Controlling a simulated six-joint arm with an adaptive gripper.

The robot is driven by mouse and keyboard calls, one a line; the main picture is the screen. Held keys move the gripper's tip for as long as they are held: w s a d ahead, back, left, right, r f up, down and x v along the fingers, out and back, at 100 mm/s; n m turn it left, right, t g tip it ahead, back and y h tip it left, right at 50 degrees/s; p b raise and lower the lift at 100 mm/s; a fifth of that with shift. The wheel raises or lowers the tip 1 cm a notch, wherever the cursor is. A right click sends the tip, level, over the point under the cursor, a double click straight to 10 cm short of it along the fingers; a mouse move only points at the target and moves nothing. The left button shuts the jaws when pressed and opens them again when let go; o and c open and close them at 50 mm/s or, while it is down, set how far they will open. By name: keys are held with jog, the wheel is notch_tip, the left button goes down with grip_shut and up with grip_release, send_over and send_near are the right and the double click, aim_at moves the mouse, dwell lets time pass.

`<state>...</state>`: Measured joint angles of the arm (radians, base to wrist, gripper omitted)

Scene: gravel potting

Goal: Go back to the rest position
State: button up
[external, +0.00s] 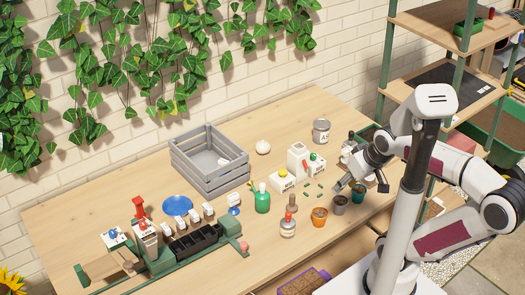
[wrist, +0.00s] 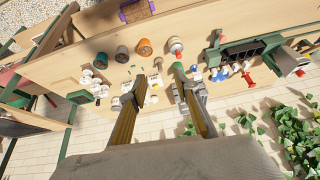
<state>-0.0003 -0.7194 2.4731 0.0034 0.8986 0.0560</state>
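My gripper (external: 342,187) hangs over the right part of the wooden bench, just above and beside the small pots. In the wrist view its two fingers (wrist: 160,75) are spread apart, with bench items visible between them and nothing held. Below it stand an orange pot (external: 319,217), a grey pot (external: 340,205) and a teal pot (external: 358,194) in a row. The pots also show in the wrist view, the orange one (wrist: 144,47) nearest the middle. I cannot tell the exact height of the fingertips above the bench.
A grey crate (external: 210,160) stands at the back. White boxes (external: 297,165), a tin (external: 321,131) and a green bottle (external: 262,197) stand near the middle. A green rack with a black tray (external: 195,241) is at the left. A shelf (external: 440,45) rises at the right.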

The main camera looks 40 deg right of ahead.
jog(key=shift+s+f+n, duration=0.3)
jog(key=shift+s, duration=0.15)
